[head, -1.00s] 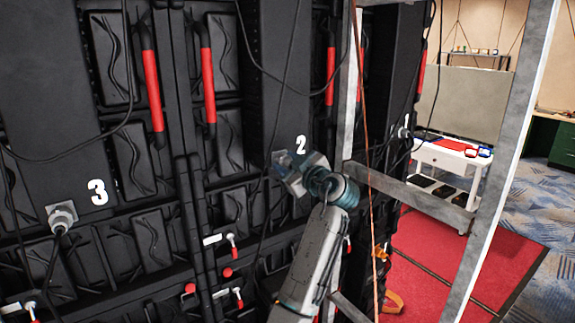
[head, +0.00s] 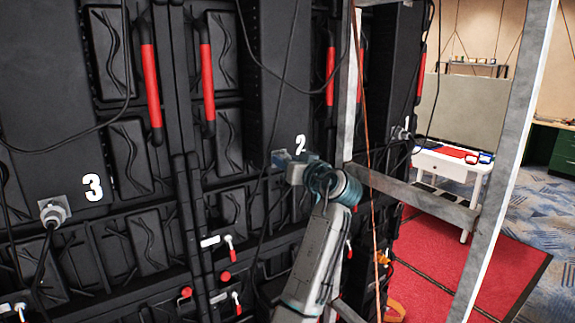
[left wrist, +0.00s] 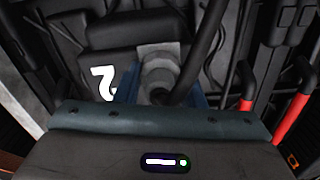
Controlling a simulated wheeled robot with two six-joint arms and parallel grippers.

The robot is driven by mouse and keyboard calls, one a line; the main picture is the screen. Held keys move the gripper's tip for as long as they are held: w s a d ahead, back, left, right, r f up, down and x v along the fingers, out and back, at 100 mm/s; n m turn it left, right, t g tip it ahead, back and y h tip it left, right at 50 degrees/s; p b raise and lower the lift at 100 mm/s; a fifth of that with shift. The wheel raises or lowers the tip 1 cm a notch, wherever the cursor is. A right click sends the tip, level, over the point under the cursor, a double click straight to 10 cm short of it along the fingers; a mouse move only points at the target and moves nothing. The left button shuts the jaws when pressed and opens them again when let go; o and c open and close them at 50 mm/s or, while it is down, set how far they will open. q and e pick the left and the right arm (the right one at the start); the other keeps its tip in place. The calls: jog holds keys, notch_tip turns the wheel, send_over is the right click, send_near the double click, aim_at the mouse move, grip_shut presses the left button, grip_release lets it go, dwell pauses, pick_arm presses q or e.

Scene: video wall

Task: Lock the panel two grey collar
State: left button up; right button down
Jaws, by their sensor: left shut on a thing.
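The panel two grey collar (left wrist: 158,68) shows in the left wrist view, with a dark cable running from it, beside the white number 2 (left wrist: 103,82). My left gripper (head: 284,160) is at panel two in the head view, just below its number. Its blue fingers stand on either side of the collar in the left wrist view, and it is shut on the collar. The gripper hides most of the collar in the head view. Whether the collar is locked cannot be told. My right gripper is not in view.
Panel three's collar (head: 53,212) with its cable is at the left. A grey metal frame (head: 420,200) stands close to the right of my left arm. Cables hang across the panels. Red handles (head: 150,85) and small levers stick out from the wall.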

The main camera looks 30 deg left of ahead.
pick_arm(q)
jog(key=shift+m, duration=0.5)
jog(key=o, duration=1)
jog(key=b+v, duration=0.5)
jog(key=v, duration=0.5)
jog(key=shift+s+d, duration=0.15)
jog(key=shift+d, duration=0.2)
